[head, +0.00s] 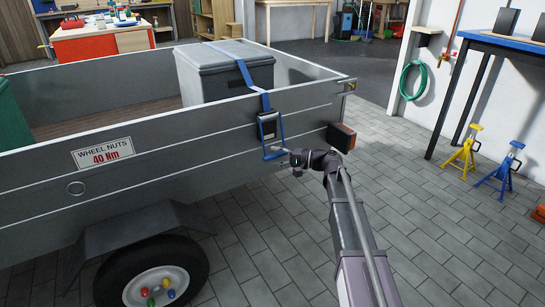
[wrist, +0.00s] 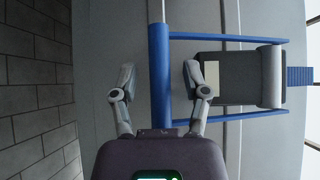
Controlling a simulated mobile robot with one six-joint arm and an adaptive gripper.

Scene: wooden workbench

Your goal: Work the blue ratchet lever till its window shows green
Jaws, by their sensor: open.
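The blue ratchet lever (head: 266,145) hangs on the outside of the trailer's side wall, below its dark ratchet body (head: 268,115). In the wrist view, which is turned sideways, the lever's thick blue crossbar (wrist: 158,45) stands between my fingers. Two thin blue side arms run from it along the dark body (wrist: 238,78). A small pale cream window (wrist: 211,74) shows on the body; I see no green in it. My gripper (wrist: 158,75) is open, one finger on each side of the crossbar, with gaps visible. In the head view my gripper (head: 288,158) is at the lever's lower end.
A blue strap (head: 245,73) runs from the ratchet over a grey lidded box (head: 222,70) in the trailer. The metal trailer wall (head: 190,135) lies close behind the lever. A red tail lamp (head: 341,137) sits right of my gripper.

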